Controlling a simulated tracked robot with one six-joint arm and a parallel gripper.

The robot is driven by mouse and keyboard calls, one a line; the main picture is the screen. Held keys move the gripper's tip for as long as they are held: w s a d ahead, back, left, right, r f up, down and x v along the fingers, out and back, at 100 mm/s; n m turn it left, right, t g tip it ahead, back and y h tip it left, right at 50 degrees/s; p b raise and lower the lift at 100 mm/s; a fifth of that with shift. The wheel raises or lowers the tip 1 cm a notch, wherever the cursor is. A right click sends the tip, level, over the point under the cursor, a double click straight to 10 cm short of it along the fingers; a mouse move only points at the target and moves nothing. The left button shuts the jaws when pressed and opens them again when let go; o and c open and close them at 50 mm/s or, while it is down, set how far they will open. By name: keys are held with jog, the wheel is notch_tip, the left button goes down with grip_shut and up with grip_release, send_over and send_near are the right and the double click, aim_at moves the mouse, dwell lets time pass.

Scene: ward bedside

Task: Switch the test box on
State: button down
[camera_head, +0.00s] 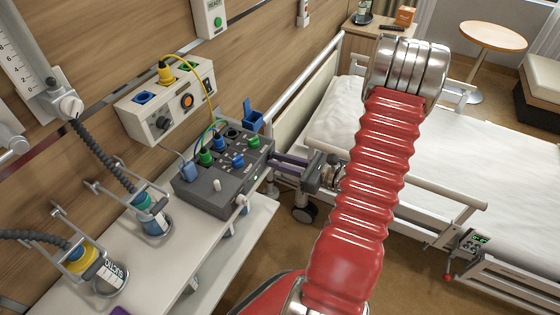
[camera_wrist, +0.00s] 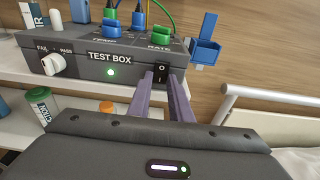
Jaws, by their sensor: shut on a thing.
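The grey test box (camera_head: 225,190) sits on the shelf, with cables plugged into its top. In the wrist view its front (camera_wrist: 90,58) reads TEST BOX, and a green light (camera_wrist: 110,71) glows below the label. The black power switch (camera_wrist: 161,69), marked O and I, is at the right end of this front, partly hidden by my fingers. My gripper (camera_wrist: 170,76) has its two purple fingers close together with the tips at the switch. My gripper also shows in the head view (camera_head: 275,167), reaching the box from the right. The switch's tilt is hard to tell.
A white FAIL/PASS knob (camera_wrist: 53,64) is left on the box front. A blue holder (camera_head: 253,119) stands behind the box. A wall panel (camera_head: 165,105) with a yellow plug is above. Suction bottles (camera_head: 152,217) stand on the left. The bed (camera_head: 450,150) and its rails are right.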

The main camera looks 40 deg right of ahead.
jog(key=c, duration=1.6)
grip_release()
jog(key=shift+s, duration=0.1)
jog(key=v, duration=1.3)
jog(key=shift+s+d, duration=0.2)
jog(key=shift+s, duration=0.1)
jog(key=shift+f, duration=0.1)
